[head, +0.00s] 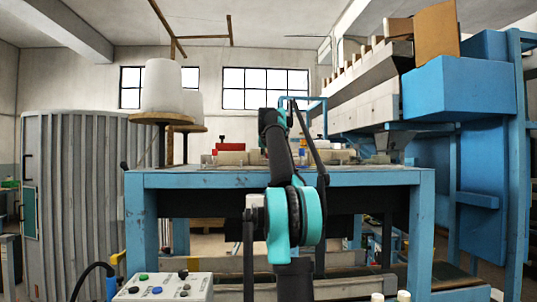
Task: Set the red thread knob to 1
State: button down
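A small red piece (230,147) shows on the blue table (380,178), left of centre and behind the table's front edge. It is too small to tell whether it is the red thread knob, and no dial or number can be read. My arm (308,215), black and turquoise, rises in front of the table and hides part of its top. I cannot make out my gripper's fingers; they seem hidden behind the arm.
White thread cones (163,88) stand on round wooden stands at the table's left. A grey control box (165,288) with several buttons is at the lower left. Blue machinery (460,90) stands at the right. Low beige parts line the tabletop.

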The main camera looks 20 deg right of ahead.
jog(key=shift+w+a+m+g+h, duration=0.1)
jog(key=shift+a+m+g+h, duration=0.1)
jog(key=shift+m+g+h, duration=0.45)
jog(key=shift+w+a+m+g+h, duration=0.15)
jog(key=shift+m+g+h, duration=0.1)
jog(key=shift+m+h, duration=0.75)
jog(key=shift+m+g+h, duration=0.7)
jog(key=shift+m+h, duration=0.05)
jog(key=shift+f+m+g+h, duration=0.1)
jog(key=shift+m+g+h, duration=0.3)
jog(key=shift+m, duration=0.1)
jog(key=c, duration=1.3)
grip_release()
jog(key=shift+c, duration=0.2)
jog(key=shift+a, duration=0.1)
jog(key=v, duration=1.2)
jog(key=shift+s, duration=0.1)
